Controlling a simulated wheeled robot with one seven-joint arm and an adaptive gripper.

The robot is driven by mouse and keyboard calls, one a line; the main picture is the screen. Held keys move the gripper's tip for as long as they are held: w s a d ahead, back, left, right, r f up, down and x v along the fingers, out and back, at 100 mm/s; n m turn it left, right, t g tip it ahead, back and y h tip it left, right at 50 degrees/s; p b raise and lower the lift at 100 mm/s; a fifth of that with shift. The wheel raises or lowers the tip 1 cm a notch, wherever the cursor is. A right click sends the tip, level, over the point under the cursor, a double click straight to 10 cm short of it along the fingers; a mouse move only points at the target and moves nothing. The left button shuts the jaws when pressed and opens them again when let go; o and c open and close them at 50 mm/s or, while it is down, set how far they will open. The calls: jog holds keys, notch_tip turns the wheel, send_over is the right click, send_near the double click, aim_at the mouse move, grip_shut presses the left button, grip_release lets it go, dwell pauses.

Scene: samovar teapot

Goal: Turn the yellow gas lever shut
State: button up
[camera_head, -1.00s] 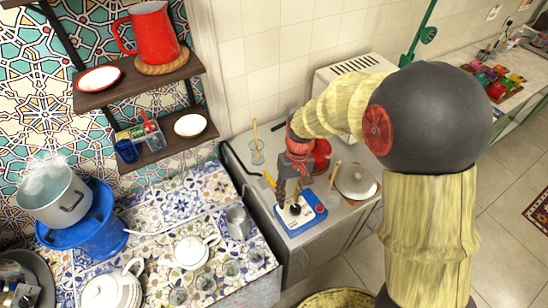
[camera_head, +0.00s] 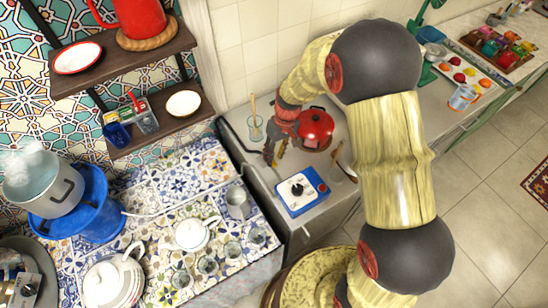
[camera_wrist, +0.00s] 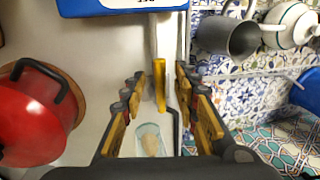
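The yellow gas lever (camera_wrist: 159,86) shows in the wrist view as a narrow upright bar beside a dark bent pipe (camera_wrist: 175,108). My gripper (camera_wrist: 161,82) is open, with one yellow-padded finger left of the lever and the other right of it. Clear gaps show on both sides, so the fingers do not appear to touch it. How far the lever lies beyond the fingertips is hard to tell. In the head view my gripper (camera_head: 274,152) points down by the counter's left edge, and the lever cannot be made out there.
A red pot (camera_head: 315,128) is close on the right. A glass with a wooden utensil (camera_head: 256,130) stands behind. The tiled counter with a metal pitcher (camera_head: 238,202) is on the left.

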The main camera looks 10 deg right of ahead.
jog(key=shift+a+f, duration=0.15)
jog(key=shift+f, duration=0.65)
jog(key=c, duration=0.3)
jog(key=c, duration=0.4)
grip_shut()
